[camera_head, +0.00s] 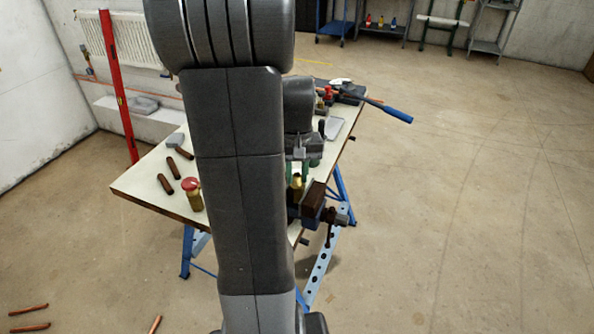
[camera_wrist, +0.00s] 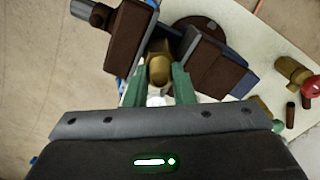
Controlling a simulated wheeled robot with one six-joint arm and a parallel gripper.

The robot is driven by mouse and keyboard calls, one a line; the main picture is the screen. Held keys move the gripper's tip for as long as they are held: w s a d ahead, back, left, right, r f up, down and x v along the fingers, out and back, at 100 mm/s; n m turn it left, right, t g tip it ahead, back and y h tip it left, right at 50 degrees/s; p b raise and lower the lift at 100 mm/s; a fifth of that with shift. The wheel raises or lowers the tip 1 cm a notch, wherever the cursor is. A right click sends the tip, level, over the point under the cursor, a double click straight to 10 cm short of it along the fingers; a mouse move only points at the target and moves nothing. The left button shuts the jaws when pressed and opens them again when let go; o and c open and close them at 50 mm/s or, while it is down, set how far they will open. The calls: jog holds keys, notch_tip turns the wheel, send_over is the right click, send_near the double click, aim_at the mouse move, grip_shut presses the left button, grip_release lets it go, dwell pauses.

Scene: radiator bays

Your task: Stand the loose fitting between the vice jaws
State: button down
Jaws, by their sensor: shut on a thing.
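The loose brass fitting (camera_wrist: 160,66) is held between the green fingertips of my gripper (camera_wrist: 159,84). In the head view the fitting (camera_head: 297,186) shows just below my gripper (camera_head: 304,168), roughly upright and partly behind my arm. The vice has two brown jaws, one at left (camera_wrist: 130,40) and one at right (camera_wrist: 213,62) in the wrist view, with an open gap between them. The fitting appears in line with this gap. I cannot tell how deep it is or whether it touches the vice. In the head view one jaw (camera_head: 314,197) shows beside it; the rest is hidden.
A brass valve with a red cap (camera_head: 193,195) stands on the workbench (camera_head: 150,184), left of my arm. Several copper pipe pieces (camera_head: 166,186) lie near it. A blue-handled tool (camera_head: 397,115) overhangs the bench's far right. Floor to the right is clear.

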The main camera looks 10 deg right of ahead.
jog(key=shift+f, duration=0.3)
jog(key=c, duration=1.1)
grip_release()
jog(key=shift+c, duration=0.2)
jog(key=shift+r, duration=0.1)
notch_tip(320, 180, up, 14)
jog(key=shift+b, duration=0.3)
jog(key=shift+f, duration=0.25)
